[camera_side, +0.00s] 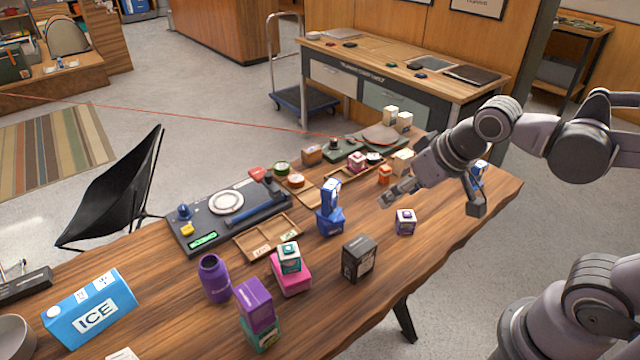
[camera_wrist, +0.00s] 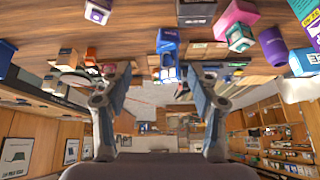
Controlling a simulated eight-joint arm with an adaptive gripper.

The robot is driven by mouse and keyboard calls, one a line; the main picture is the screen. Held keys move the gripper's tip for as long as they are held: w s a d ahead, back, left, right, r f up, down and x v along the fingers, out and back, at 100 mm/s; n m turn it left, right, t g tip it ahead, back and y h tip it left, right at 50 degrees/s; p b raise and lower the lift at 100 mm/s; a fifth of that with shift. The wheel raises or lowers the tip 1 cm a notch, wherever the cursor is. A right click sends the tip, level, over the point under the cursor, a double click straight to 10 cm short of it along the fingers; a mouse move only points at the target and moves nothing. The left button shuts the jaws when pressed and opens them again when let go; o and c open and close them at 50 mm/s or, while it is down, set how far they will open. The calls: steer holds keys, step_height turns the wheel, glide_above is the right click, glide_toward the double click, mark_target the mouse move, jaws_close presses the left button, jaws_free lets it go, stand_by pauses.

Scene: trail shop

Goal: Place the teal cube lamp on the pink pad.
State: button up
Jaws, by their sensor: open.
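The teal cube lamp (camera_side: 289,257), a small teal and white block, sits upright on top of the pink pad (camera_side: 291,281), a thick pink block on the wooden table. In the wrist view the lamp (camera_wrist: 239,38) and the pink pad (camera_wrist: 232,14) show at upper right, upside down. My gripper (camera_side: 434,200) is open and empty, over the right part of the table and well apart from the lamp. Its two spread fingers also show in the wrist view (camera_wrist: 157,80). The lamp's underside is hidden.
A black box (camera_side: 359,259) and a white and purple cube (camera_side: 405,222) stand between my gripper and the lamp. A blue stack (camera_side: 330,211), a purple bottle (camera_side: 214,278), a purple box (camera_side: 255,304) and a wooden tray (camera_side: 266,237) surround the lamp. The table's front right is clear.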

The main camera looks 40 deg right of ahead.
steer(key=s+d, duration=0.1)
steer(key=s+d+f+t, duration=0.1)
steer(key=d, duration=0.1)
steer(key=shift+n, duration=0.4)
